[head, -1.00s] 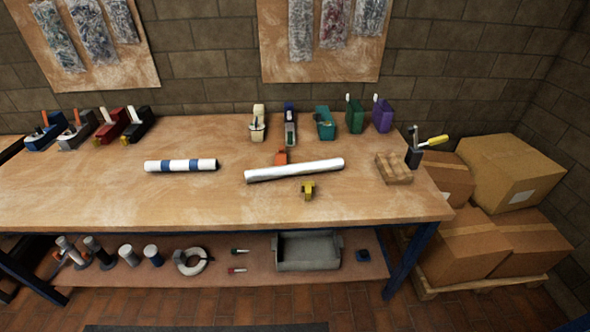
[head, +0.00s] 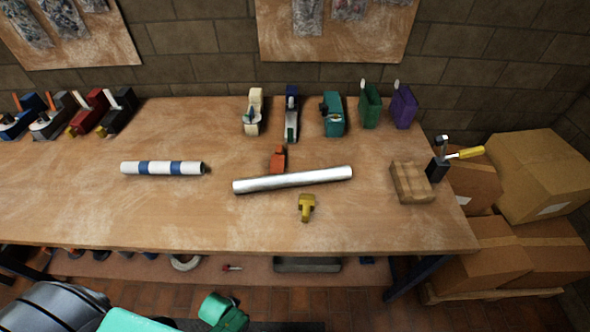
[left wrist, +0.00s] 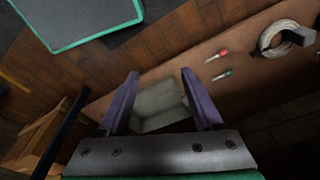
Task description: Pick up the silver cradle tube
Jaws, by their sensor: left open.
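The silver tube (head: 293,180) lies across the middle of the workbench, its right end tilted slightly toward the back. An orange block (head: 278,158) stands just behind it and a yellow piece (head: 306,207) just in front; I cannot tell whether either touches it. My left gripper (left wrist: 160,72) shows in the left wrist view with two purple fingers apart and nothing between them. It is away from the tube, facing the lower shelf. Parts of my left arm show at the bottom left of the head view. My right gripper is not in view.
A white and blue banded tube (head: 163,168) lies to the left on the workbench (head: 200,220). A wooden block (head: 411,182) and a yellow-handled tool (head: 465,153) stand at the right. A grey bin (left wrist: 160,103) sits on the lower shelf. Cardboard boxes (head: 540,180) are at the right.

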